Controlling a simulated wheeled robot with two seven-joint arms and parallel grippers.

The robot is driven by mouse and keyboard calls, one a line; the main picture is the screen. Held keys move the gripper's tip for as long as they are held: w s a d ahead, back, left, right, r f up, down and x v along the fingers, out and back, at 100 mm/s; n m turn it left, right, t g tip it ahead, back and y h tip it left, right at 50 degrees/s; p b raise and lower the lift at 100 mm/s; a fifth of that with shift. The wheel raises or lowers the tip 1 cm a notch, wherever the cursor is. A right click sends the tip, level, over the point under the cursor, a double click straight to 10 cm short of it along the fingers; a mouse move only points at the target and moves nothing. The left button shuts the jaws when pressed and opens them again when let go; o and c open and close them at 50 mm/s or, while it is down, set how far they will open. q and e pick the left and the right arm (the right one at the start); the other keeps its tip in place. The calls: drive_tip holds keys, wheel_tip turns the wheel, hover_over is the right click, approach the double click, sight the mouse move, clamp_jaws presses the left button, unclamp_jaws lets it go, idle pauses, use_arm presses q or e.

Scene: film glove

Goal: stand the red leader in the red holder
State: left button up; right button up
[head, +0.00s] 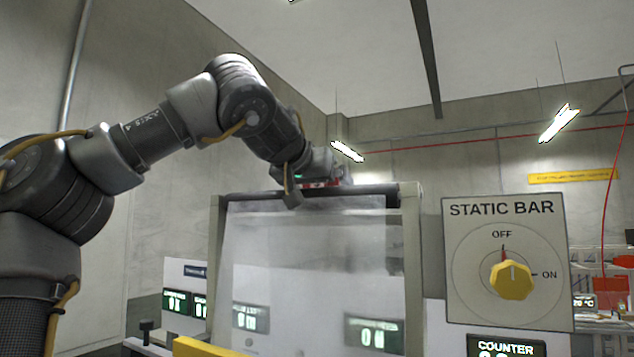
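My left arm comes in from the left and bends down over the top edge of a framed, cloudy pane. Its wrist and gripper end (322,170) is at the top bar, and the fingers cannot be made out. A small red patch with a white mark (320,184) shows at that end; I cannot tell whether it is part of the arm or a held thing. I cannot make out the red leader or the red holder. My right gripper is out of view.
The cloudy pane (310,270) stands upright in front of me. A static bar panel (465,290) at right has a yellow knob (511,281), its pointer near OFF. Green displays (375,333) and a yellow bar (205,348) are low down. Shelves (600,270) stand far right.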

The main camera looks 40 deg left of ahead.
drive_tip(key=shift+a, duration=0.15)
use_arm(q)
drive_tip(key=shift+c, duration=0.9)
drive_tip(key=c, duration=0.9)
drive_tip(key=shift+r, duration=0.1)
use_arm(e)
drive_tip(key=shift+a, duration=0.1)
use_arm(q)
drive_tip(key=shift+r+p, duration=0.35)
drive_tip(key=shift+p, duration=0.05)
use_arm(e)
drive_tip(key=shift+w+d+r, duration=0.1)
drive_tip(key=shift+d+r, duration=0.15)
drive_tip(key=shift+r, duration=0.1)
use_arm(q)
drive_tip(key=shift+r, duration=0.1)
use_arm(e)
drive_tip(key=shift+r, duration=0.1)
use_arm(q)
drive_tip(key=shift+r+p, duration=1.4)
drive_tip(key=shift+p, duration=0.05)
drive_tip(key=shift+r+p, duration=1.05)
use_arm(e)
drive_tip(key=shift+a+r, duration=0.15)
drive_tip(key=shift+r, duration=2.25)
